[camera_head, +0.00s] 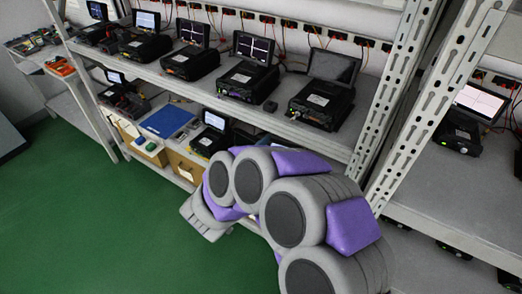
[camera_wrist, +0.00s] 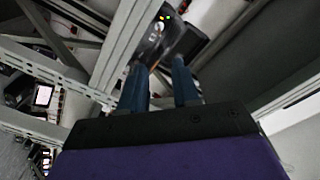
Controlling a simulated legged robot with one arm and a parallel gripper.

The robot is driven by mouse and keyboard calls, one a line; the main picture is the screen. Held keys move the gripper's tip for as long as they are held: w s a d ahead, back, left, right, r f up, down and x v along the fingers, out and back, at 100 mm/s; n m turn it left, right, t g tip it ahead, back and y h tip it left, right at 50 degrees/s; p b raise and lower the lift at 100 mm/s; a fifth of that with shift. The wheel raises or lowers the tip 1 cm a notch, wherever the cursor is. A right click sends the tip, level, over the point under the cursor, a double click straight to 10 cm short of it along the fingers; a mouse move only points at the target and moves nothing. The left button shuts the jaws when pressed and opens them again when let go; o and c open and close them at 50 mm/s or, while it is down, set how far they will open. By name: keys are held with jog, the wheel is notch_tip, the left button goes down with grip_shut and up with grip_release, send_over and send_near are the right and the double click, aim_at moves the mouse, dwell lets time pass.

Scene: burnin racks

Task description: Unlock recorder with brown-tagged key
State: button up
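My gripper (camera_wrist: 158,70) shows in the wrist view with its two blue fingers apart and a gap between them. Beyond the fingertips is a dark device (camera_wrist: 183,42) with small yellow and green lights; I cannot tell whether it is the recorder. In the head view, my arm reaches left in front of the lower shelf and my fingers cannot be made out. Several black recorder-like units with screens stand on the upper shelf, one of them (camera_head: 321,103) at its right end. No brown-tagged key can be made out in either view.
On the lower shelf are a blue flat panel (camera_head: 167,120), cardboard boxes (camera_head: 187,168) and another screened unit (camera_head: 207,142). A perforated metal upright (camera_head: 400,110) stands right of my arm. An orange item (camera_head: 60,66) lies on the left bench. Green floor (camera_head: 80,220) is clear.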

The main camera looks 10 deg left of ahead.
jog(key=shift+v, duration=1.4)
